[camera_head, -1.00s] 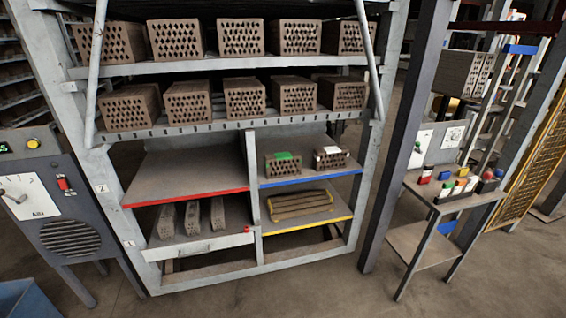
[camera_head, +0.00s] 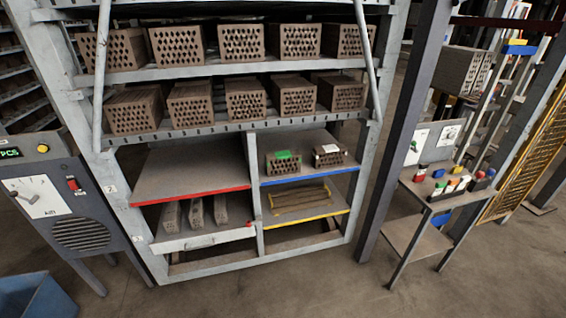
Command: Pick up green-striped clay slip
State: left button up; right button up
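Several small bottles (camera_head: 452,184) with white, red and orange parts stand in a row on the small metal side table (camera_head: 417,187) at the right of the head view. A red-capped bottle (camera_head: 420,173) stands apart near the table's left corner. A small patch of green shows among the bottles, but they are too small to tell which one carries a green stripe. Neither of my grippers is in view.
A grey shelf rack of hollow bricks (camera_head: 190,107) fills the middle. A dark post (camera_head: 405,130) stands between rack and side table. A control cabinet (camera_head: 75,208) and a blue bin (camera_head: 35,297) are at left. The floor in front is clear.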

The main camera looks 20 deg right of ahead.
aim_at(289, 162)
jog(key=i+l, duration=0.1)
jog(key=l, duration=0.3)
jog(key=i+l+z, duration=0.15)
jog(key=l, duration=0.25)
jog(key=i+l, duration=0.1)
jog(key=l, duration=0.3)
jog(key=i+l+z, duration=0.1)
jog(key=l, duration=0.3)
jog(key=i+l+z, duration=0.1)
jog(key=l, duration=0.3)
jog(key=i+l, duration=0.25)
jog(key=i+l+z, duration=0.1)
jog(key=l, duration=0.4)
jog(key=i, duration=0.05)
